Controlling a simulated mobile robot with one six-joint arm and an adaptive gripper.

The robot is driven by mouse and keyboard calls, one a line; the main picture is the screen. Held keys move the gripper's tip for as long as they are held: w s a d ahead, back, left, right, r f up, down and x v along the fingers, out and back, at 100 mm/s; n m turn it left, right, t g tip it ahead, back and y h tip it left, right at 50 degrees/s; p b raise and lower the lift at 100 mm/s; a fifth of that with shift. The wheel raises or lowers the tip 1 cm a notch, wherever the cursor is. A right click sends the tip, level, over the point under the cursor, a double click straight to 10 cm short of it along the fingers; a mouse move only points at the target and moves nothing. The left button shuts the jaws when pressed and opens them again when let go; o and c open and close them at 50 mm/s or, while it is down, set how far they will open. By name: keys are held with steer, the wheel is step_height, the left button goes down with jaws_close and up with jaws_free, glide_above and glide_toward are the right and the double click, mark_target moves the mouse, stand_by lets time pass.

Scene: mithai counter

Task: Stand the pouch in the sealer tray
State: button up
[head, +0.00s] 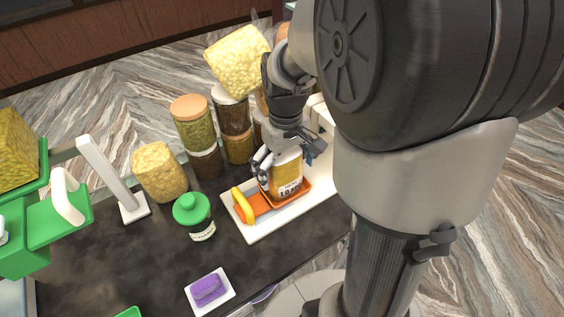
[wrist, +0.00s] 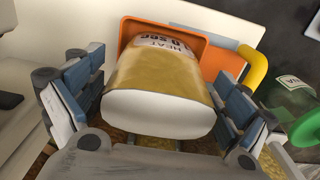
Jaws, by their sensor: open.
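The pouch (head: 287,182), gold-brown with a white printed label, stands upright in the orange sealer tray (head: 262,207). In the wrist view the pouch (wrist: 160,82) shows its pale end towards me, with the orange tray (wrist: 215,52) around its far side. My gripper (head: 288,158) comes down over the pouch from above. In the wrist view my gripper (wrist: 158,85) has its fingers apart on either side of the pouch, with a gap visible on the right. Contact on the left is unclear. The pouch's lower part is partly hidden by the tray wall.
The tray sits on a white base (head: 256,229) with a yellow handle (head: 243,206). Lidded jars (head: 192,122) and a bagged snack pack (head: 159,172) stand behind left. A green-capped bottle (head: 194,214) is left of the base. A purple block (head: 208,289) lies in front.

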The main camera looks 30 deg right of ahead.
step_height(320, 180, up, 11)
steer(key=shift+f+p, duration=0.1)
steer(key=shift+p, duration=0.5)
steer(key=shift+a+r, duration=0.1)
steer(key=shift+r, duration=0.7)
steer(key=s+a+t, duration=0.4)
steer(key=s+a, duration=0.6)
steer(key=s, duration=0.3)
steer(key=shift+s+a+f+t, duration=0.25)
steer(key=shift+s+a+t, duration=0.05)
steer(key=shift+t, duration=0.1)
steer(key=shift+d, duration=0.1)
